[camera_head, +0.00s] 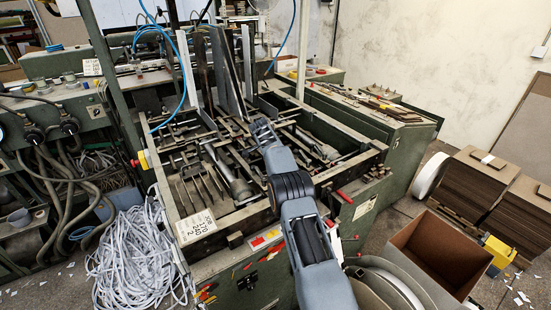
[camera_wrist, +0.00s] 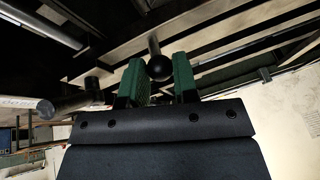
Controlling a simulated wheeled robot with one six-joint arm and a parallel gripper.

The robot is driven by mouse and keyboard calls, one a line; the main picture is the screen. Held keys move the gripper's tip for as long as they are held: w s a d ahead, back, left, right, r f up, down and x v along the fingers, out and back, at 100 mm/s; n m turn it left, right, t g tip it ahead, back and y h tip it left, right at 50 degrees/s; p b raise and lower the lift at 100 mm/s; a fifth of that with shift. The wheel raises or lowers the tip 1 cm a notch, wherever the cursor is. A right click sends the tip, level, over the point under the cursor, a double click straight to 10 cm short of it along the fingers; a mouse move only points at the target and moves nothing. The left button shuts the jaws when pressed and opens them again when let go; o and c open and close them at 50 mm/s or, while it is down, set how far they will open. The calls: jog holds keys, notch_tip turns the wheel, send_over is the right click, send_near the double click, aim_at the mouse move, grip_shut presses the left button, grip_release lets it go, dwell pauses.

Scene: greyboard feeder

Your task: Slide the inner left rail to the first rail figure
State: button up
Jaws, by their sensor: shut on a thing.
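My gripper (camera_wrist: 160,85) shows in the wrist view with two green-padded fingers on either side of a black ball knob (camera_wrist: 158,67), shut on it. The knob sits on a dark stem below pale bars (camera_wrist: 205,35). In the head view my arm reaches over the feeder's front, and the fingertips and knob cannot be made out. Tall upright grey rails (camera_head: 221,72) stand at the feeder's middle and back; I cannot tell for sure which is the inner left one. A white job card (camera_head: 194,228) at the front left corner reads 270, 240, 2.
The green feeder frame (camera_head: 222,215) holds many rods and bars around my arm. Blue hoses (camera_head: 183,70) hang at the back. A tangle of white strapping (camera_head: 135,260) lies at left. An open cardboard box (camera_head: 440,250) and brown board stacks (camera_head: 470,185) stand at right.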

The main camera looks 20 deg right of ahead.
grip_shut()
jog(key=shift+a+f, duration=0.1)
jog(key=shift+a, duration=0.15)
jog(key=shift+s+a, duration=0.1)
jog(key=shift+a, duration=0.2)
jog(key=o, duration=0.9)
grip_release()
jog(key=b+v, duration=0.1)
jog(key=v, duration=1.3)
jog(key=shift+d, duration=0.1)
